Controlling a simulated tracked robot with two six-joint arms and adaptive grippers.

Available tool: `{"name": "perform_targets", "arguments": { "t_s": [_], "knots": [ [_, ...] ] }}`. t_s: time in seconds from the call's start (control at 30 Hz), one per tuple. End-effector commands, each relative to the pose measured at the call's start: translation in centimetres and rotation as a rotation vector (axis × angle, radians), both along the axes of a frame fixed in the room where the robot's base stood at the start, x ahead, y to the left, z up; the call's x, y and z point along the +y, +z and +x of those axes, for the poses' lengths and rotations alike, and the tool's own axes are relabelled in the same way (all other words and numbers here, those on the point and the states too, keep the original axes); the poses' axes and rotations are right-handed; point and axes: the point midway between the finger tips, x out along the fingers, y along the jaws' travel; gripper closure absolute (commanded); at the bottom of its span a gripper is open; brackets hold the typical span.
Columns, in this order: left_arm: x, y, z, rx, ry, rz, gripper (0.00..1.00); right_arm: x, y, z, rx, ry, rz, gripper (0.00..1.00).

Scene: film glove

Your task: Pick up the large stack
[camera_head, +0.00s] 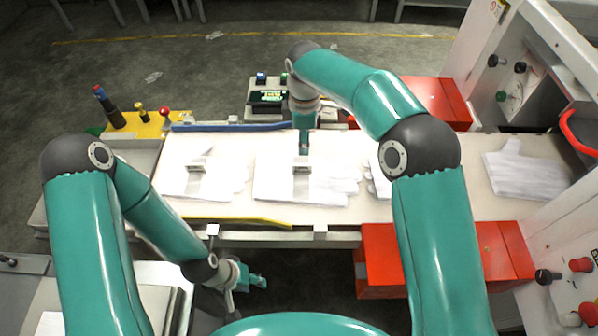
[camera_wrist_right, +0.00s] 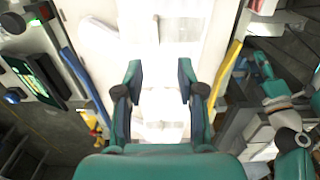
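White glove stacks lie on the pale table (camera_head: 460,208). The middle stack (camera_head: 325,188) looks wider than the left stack (camera_head: 182,182); each has a grey band or clip across it. My right gripper (camera_head: 304,146) hangs over the far edge of the middle stack. In the right wrist view its two fingers (camera_wrist_right: 160,75) are spread apart, with bright white material (camera_wrist_right: 162,108) between them and nothing visibly gripped. My left gripper (camera_head: 250,282) is in front of the table, low and away from the stacks; it also shows in the right wrist view (camera_wrist_right: 268,82). Its opening is unclear.
A third white pile (camera_head: 377,180) is partly hidden by my right arm. A white glove (camera_head: 520,172) lies at the right end beside a machine (camera_head: 535,60). Blue (camera_head: 225,127) and yellow (camera_head: 235,221) rails edge the table. Red boxes (camera_head: 505,250) stand at right.

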Motion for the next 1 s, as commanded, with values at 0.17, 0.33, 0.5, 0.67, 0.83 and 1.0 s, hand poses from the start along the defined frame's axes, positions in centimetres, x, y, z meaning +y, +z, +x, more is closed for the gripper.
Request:
{"name": "perform_targets", "arguments": {
  "t_s": [0.17,0.33,0.5,0.67,0.83,1.0],
  "knots": [
    [0.0,0.4,0.0,0.000,0.000,0.000,0.60,0.0,-3.7,0.0,0.004,0.001,-0.001,0.61],
    [0.0,0.7,0.0,-0.001,0.000,0.000,0.60,0.2,-5.6,0.1,0.001,0.001,0.000,0.61],
    [0.0,1.0,0.0,-0.001,0.000,0.000,0.60,0.3,-6.5,0.1,0.002,0.001,0.000,0.61],
    [0.0,2.1,0.0,-0.001,0.000,0.000,0.60,0.9,-8.3,0.5,0.004,0.002,-0.001,0.61],
    [0.0,2.7,0.0,-0.001,0.000,0.000,0.60,1.1,-10.5,0.7,0.002,0.002,0.000,0.61],
    [0.0,2.7,0.0,-0.001,0.000,0.000,0.60,1.1,-11.2,0.7,0.000,0.002,0.001,0.61]
  ]
}}
